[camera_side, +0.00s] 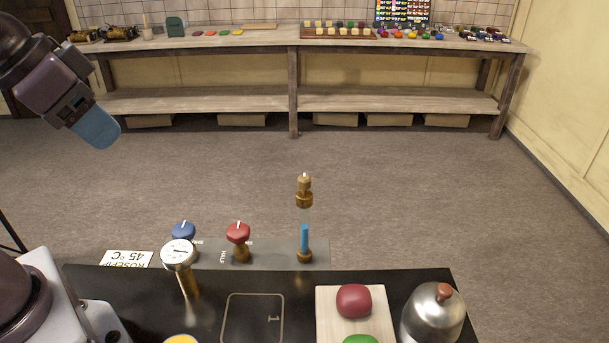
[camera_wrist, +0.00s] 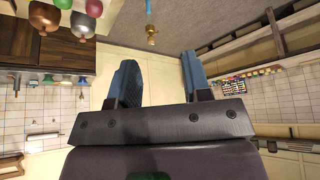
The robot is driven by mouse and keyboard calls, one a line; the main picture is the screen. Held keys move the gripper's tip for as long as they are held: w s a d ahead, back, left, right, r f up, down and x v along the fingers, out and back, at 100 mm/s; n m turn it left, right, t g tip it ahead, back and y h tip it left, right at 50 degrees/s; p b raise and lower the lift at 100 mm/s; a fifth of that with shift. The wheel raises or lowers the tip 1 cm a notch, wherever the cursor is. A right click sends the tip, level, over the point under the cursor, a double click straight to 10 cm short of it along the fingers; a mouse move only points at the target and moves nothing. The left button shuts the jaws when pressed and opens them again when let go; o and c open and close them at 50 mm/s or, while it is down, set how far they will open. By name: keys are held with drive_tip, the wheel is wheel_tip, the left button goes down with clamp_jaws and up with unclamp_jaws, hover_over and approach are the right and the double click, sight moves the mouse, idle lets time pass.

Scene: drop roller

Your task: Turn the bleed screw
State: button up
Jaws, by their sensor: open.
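Several fittings stand along the dark bench's far edge in the side view; I cannot tell for certain which is the bleed screw. A blue knob (camera_side: 183,231) and a red knob (camera_side: 238,233) each have a pale mark on top. A round pale-faced piece (camera_side: 178,253) with a dark line sits on a brass stem. A blue upright stem (camera_side: 304,238) rises from a brass base, with a brass piece (camera_side: 304,190) seen above it. In the wrist view, a brass piece (camera_wrist: 152,36) shows beyond my gripper (camera_wrist: 160,72). My gripper (camera_side: 97,128) is open, empty, high at the left, apart from every fitting.
A pale board (camera_side: 325,309) with a red and a green lump stands by a steel dome (camera_side: 433,312) at the bench's right. A wooden workbench (camera_side: 250,45) stands against the far wall. Open floor lies between.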

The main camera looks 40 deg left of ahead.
drive_tip(key=shift+o, duration=0.3)
drive_tip(key=shift+a, duration=0.15)
drive_tip(key=n+g+h, duration=0.6)
drive_tip(key=n+h, duration=1.2)
approach(309, 182)
drive_tip(key=d, duration=1)
drive_tip(key=shift+s+d, duration=0.1)
drive_tip(key=shift+d, duration=0.2)
